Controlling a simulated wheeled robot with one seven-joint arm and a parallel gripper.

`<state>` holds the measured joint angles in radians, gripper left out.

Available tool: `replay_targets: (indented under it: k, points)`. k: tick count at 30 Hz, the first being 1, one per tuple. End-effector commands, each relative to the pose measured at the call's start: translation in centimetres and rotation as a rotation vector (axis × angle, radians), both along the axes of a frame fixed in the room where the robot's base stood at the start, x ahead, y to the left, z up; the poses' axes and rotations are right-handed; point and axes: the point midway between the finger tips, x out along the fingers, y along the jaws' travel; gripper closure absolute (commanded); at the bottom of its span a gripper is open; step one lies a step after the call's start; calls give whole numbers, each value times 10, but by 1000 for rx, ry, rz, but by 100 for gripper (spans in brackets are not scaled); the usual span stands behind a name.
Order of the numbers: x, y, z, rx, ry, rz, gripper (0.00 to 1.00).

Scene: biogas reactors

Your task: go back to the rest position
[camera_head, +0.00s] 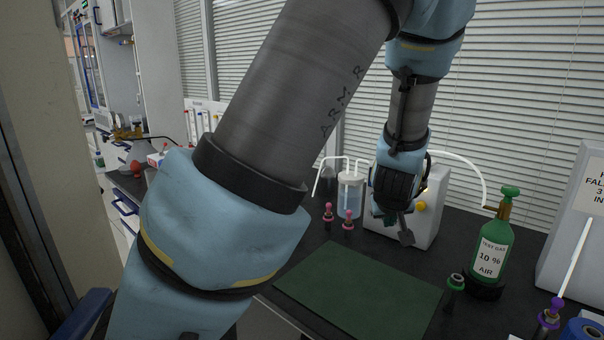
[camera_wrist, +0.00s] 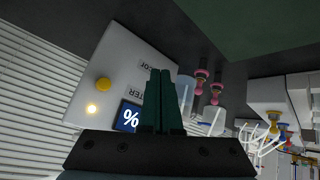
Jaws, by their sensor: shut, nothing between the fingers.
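My gripper (camera_head: 397,226) hangs over the dark bench, in front of the white meter box (camera_head: 428,228) and above the far edge of the green mat (camera_head: 360,288). Its fingers are together and empty. In the wrist view my gripper (camera_wrist: 158,75) shows two dark green fingers side by side, with the meter box (camera_wrist: 98,72) behind them. The box bears a yellow button, a lit lamp and a blue "%" display (camera_wrist: 129,117), partly covered by the fingers. My arm fills much of the head view and hides part of the bench.
A green gas bottle (camera_head: 492,248) labelled "10 % AIR" stands at the right. A clear bottle with tubing (camera_head: 350,195) and two pink-topped fittings (camera_head: 338,217) stand left of the meter box. A green-topped piece (camera_head: 455,284) stands beside the mat, which is bare where visible.

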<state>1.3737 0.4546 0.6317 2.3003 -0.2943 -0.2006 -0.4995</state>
Motion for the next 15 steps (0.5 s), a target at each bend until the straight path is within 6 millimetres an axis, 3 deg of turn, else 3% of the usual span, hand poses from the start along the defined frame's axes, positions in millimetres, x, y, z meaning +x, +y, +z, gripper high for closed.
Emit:
replay_targets:
  k: [1,6,15]
  points:
    - [5,22,-3,14,34,23,100]
    - [4,86,-11,78,157,45,100]
    - [-22,186,-9,155,337,41,100]
